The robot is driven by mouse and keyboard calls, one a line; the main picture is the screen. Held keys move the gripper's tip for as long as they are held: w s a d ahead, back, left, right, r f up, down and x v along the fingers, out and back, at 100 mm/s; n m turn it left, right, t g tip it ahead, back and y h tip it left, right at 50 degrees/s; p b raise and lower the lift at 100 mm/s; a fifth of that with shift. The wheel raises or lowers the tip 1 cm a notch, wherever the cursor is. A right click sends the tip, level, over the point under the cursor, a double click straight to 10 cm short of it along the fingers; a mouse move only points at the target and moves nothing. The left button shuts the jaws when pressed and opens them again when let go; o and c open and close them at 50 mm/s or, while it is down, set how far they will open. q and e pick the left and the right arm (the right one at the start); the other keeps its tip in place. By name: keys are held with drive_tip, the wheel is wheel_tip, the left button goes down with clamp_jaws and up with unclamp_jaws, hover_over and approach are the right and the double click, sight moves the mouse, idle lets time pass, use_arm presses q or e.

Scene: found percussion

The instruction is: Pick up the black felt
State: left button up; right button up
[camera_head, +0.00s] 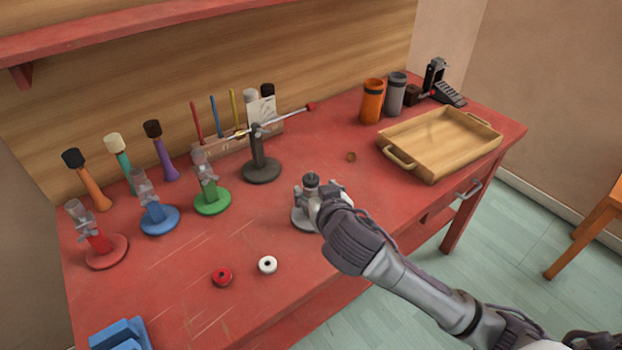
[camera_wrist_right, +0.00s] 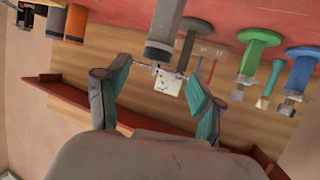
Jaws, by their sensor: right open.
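My right gripper (camera_head: 318,192) is open beside the top of a grey stand (camera_head: 301,217) near the middle of the table. A small dark round piece (camera_head: 311,180) shows at the top of that stand; it looks like the black felt, but I cannot be sure. In the right wrist view, which is upside down, the teal-padded fingers of the right gripper (camera_wrist_right: 158,75) are spread apart. The grey post (camera_wrist_right: 165,25) ends near the gap between the fingertips, with nothing gripped. My left gripper is not in view.
A red felt (camera_head: 222,277) and a white felt (camera_head: 267,264) lie at the front. Red (camera_head: 106,252), blue (camera_head: 159,220) and green (camera_head: 212,202) stands are at left. A dark stand (camera_head: 262,171) holds a rod behind. A wooden tray (camera_head: 432,171) is at right.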

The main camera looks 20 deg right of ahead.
sight(313, 181)
drive_tip(key=x, duration=0.4)
drive_tip(key=shift+w+d, duration=0.1)
drive_tip(key=shift+d, duration=0.2)
drive_tip(key=c, duration=0.7)
drive_tip(key=shift+c, duration=0.2)
